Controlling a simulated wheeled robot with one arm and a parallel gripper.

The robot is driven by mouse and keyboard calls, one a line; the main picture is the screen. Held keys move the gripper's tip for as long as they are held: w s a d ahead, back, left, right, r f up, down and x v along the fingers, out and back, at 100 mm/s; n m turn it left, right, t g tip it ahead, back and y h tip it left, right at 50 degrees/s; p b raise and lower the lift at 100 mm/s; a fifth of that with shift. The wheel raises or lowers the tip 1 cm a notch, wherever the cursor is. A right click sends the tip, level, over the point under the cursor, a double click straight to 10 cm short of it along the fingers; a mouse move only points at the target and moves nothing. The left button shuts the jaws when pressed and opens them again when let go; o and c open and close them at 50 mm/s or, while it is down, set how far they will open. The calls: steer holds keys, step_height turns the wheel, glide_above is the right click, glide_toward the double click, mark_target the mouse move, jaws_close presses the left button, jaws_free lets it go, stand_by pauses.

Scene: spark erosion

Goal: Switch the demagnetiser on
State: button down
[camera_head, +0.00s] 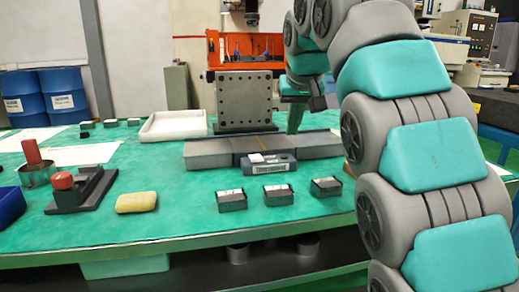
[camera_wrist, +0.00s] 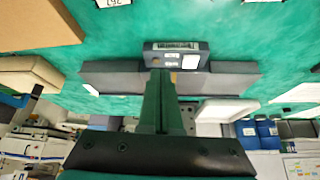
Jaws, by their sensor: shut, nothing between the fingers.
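A dark grey box with a barcode label (camera_head: 266,163), which looks like the demagnetiser's control box, sits at the front of a long low grey block (camera_head: 208,153) on the green table. In the wrist view the labelled box (camera_wrist: 200,49) shows a white square and a small pale spot on one face; I cannot tell a switch state. The long block (camera_wrist: 225,82) spans both sides of my fingers there. My gripper (camera_wrist: 157,72) is shut and empty, its tips appearing against the box's lower edge; contact cannot be told. In the head view my gripper (camera_head: 293,130) points down behind the box.
An upright metal plate with holes (camera_head: 245,101) stands behind the block. Several small dark boxes (camera_head: 277,192) lie in front. A yellow bar (camera_head: 137,202), a red-knobbed fixture (camera_head: 72,185) and a white tray (camera_head: 174,125) are to the left.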

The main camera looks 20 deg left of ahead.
steer(key=a+r+n+t+y, duration=0.1)
steer(key=a+r, duration=0.2)
steer(key=a, duration=0.3)
steer(key=shift+s+a+r, duration=0.25)
steer(key=shift+s+a, duration=0.05)
steer(key=shift+s, duration=0.1)
steer(key=b, duration=0.2)
glide_above(256, 157)
steer(key=s+d, duration=0.1)
steer(key=s, duration=0.1)
steer(key=f, duration=0.8)
steer(key=shift+w+f, duration=0.25)
steer(key=shift+f, duration=0.05)
steer(key=shift+s+f+b, duration=0.15)
steer(key=shift+f+b, duration=0.35)
steer(key=shift+b, duration=0.05)
steer(key=shift+s+d+f, duration=0.1)
steer(key=shift+f, duration=0.95)
steer(key=shift+f, duration=0.15)
steer(key=shift+b, duration=0.45)
